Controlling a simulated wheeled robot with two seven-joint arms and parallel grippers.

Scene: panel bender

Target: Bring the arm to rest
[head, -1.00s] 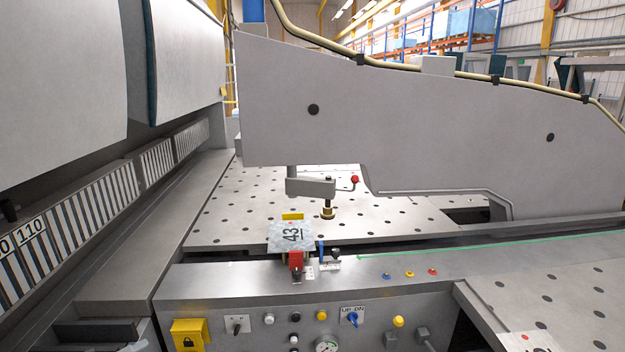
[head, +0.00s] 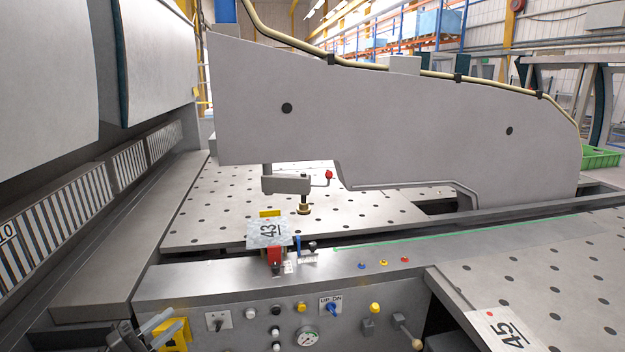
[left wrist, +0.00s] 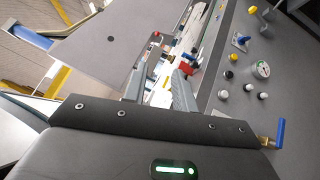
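My left gripper (head: 142,332) shows at the bottom left of the head view, in front of the yellow lock box (head: 172,335) and partly covering it. In the left wrist view its two fingers (left wrist: 160,92) stand apart with a gap between them, and nothing is held there. My right gripper is not in view. The machine's big grey arm (head: 400,125) spans the perforated table (head: 215,210). A small clamp lever with a red knob (head: 329,175) hangs under it.
The control panel (head: 190,292) with buttons, a gauge (head: 307,338) and a blue switch (head: 333,308) runs along the front. A plate marked 43 (head: 268,232) stands above a red part (head: 275,257). A green crate (head: 600,158) stands behind.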

